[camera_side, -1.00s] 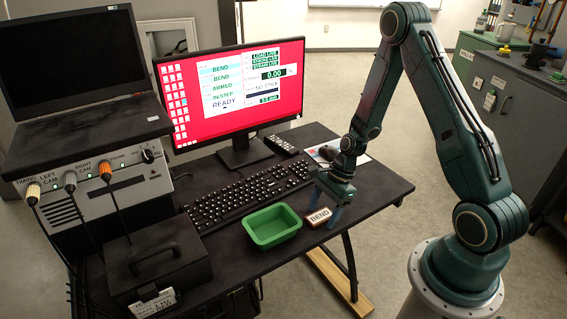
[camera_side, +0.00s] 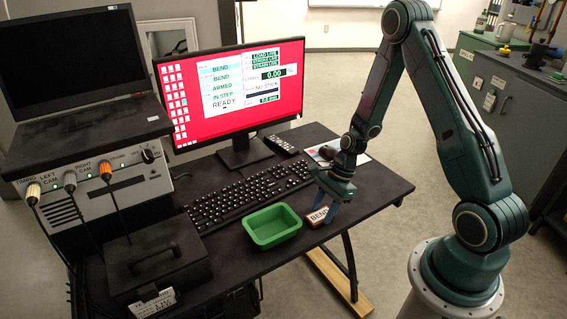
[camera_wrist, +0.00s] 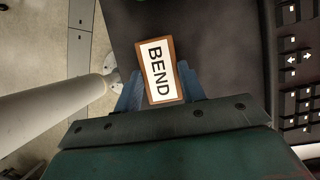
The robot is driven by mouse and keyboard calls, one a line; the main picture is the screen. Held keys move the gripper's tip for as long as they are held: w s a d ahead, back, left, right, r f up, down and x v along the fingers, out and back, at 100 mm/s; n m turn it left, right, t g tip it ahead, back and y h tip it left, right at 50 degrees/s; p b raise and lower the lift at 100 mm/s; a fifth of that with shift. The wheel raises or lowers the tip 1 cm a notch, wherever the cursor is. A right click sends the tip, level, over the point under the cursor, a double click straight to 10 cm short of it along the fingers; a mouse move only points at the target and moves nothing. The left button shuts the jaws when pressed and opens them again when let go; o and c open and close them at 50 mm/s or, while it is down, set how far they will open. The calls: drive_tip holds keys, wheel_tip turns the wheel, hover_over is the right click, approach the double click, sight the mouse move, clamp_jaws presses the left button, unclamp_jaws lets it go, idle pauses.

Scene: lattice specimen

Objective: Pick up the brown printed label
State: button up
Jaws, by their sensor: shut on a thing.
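The brown printed label (camera_side: 317,216) is a small brown block with a white face reading "BEND". It is at the desk's front right edge in the side view. In the wrist view the label (camera_wrist: 160,72) lies between the two blue fingers of my gripper (camera_wrist: 160,88), slightly tilted. My gripper (camera_side: 329,208) is shut on the label, with a finger covering its right part in the side view. The label is at or very near the desk surface; I cannot tell if there is a gap.
A green tray (camera_side: 250,232) stands just left of the label and looks empty. A black keyboard (camera_side: 245,196) lies behind it, with a monitor (camera_side: 235,95) further back. A black case (camera_side: 155,262) sits at the front left. The desk's front edge is close to the label.

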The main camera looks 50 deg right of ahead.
sight(319, 214)
wheel_tip(319, 214, up, 20)
drive_tip(key=shift+f, duration=0.15)
idle(0.7)
drive_tip(key=shift+f, duration=0.1)
idle(0.4)
drive_tip(key=w+a+f, duration=0.7)
drive_tip(key=a+f, duration=0.5)
drive_tip(key=shift+a+f, duration=0.2)
drive_tip(key=shift+f, duration=0.1)
drive_tip(key=shift+f, duration=0.15)
drive_tip(key=shift+f, duration=0.65)
